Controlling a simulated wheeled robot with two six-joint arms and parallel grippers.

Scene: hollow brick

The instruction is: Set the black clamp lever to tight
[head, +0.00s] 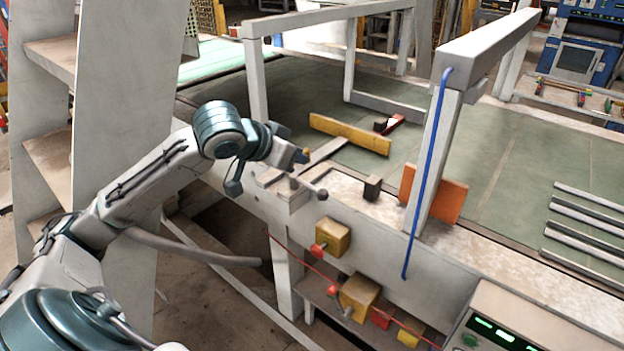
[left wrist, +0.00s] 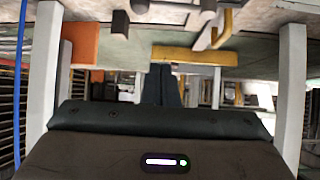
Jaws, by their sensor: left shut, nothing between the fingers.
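A dark grey-black lever with a round knob (head: 321,195) lies at the near edge of the bench, beside a pale clamp block (head: 290,196). A dark round knob (left wrist: 140,6) also shows at the top edge of the left wrist view. My left gripper (head: 301,157) is above and slightly behind the lever, apart from it. Its fingers (left wrist: 161,84) are closed together with nothing between them. Any tight or loose marking is too small to read. My right gripper is not in view.
A small dark block (head: 373,188), an orange plate (head: 433,193) and a white post with a blue cable (head: 428,165) stand to the right. Yellow boxes (head: 332,237) hang below.

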